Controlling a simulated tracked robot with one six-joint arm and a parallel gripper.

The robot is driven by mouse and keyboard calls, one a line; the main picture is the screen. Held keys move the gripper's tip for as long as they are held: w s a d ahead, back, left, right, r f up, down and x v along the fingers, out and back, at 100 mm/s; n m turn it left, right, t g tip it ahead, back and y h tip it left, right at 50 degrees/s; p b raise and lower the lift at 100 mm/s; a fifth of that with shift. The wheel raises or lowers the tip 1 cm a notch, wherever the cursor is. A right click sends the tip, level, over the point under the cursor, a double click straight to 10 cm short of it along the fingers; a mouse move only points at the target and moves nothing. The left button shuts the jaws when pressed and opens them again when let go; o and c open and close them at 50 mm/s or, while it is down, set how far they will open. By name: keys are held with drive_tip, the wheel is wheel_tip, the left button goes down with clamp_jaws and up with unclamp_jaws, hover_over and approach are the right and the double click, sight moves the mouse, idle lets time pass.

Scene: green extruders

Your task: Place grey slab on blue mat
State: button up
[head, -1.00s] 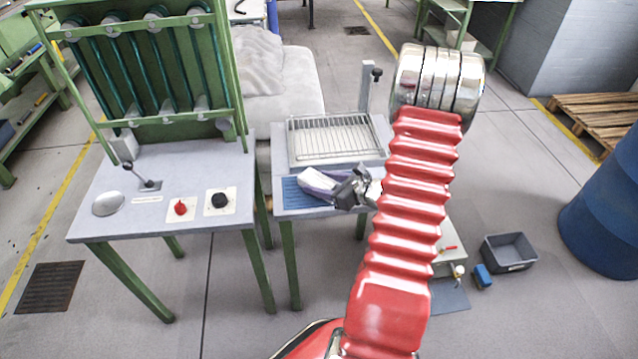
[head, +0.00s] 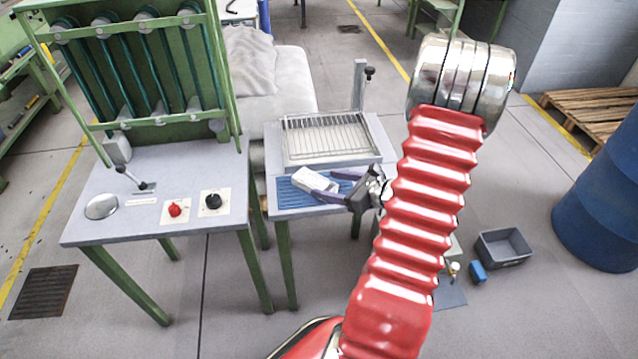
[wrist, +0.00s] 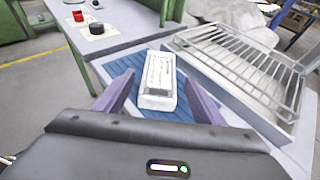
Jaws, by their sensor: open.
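The grey slab (head: 314,180) is a pale, light-grey block. It lies on the ribbed blue mat (head: 290,196) at the front of the small table. In the wrist view the slab (wrist: 158,80) sits at an angle on the mat (wrist: 125,66), between the two purple fingers and just ahead of them. My gripper (head: 336,183) is open, with its fingers spread on either side of the slab's near end; it also shows in the wrist view (wrist: 158,98). A gap shows between each finger and the slab. The gripper hides part of the mat's right side.
A wire rack in a tray (head: 330,140) stands right behind the mat. A post (head: 359,88) rises at the table's back right. A green-framed bench (head: 150,205) with knobs stands to the left. A grey bin (head: 503,247) and blue block (head: 478,271) lie on the floor at right.

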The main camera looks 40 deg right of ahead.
drive_tip(key=shift+v, duration=2.95)
drive_tip(key=shift+a, duration=0.1)
drive_tip(key=w+a+r+n+g+y, duration=0.15)
drive_tip(key=a+r+n+g, duration=0.3)
drive_tip(key=a+n, duration=0.5)
drive_tip(key=w+a+r+n+g+y, duration=0.1)
drive_tip(key=a+r+n+g+y, duration=0.35)
drive_tip(key=a, duration=0.85)
drive_tip(key=s+a+r+n+t+h, duration=0.1)
drive_tip(key=s+a+r+n+h, duration=0.7)
drive_tip(key=n, duration=1.1)
drive_tip(key=shift+s+a+r+n+h, duration=0.35)
drive_tip(key=shift+s+a+r, duration=0.3)
drive_tip(key=shift+a+r, duration=1.2)
drive_tip(key=shift+a+f, duration=0.1)
drive_tip(key=shift+f, duration=0.05)
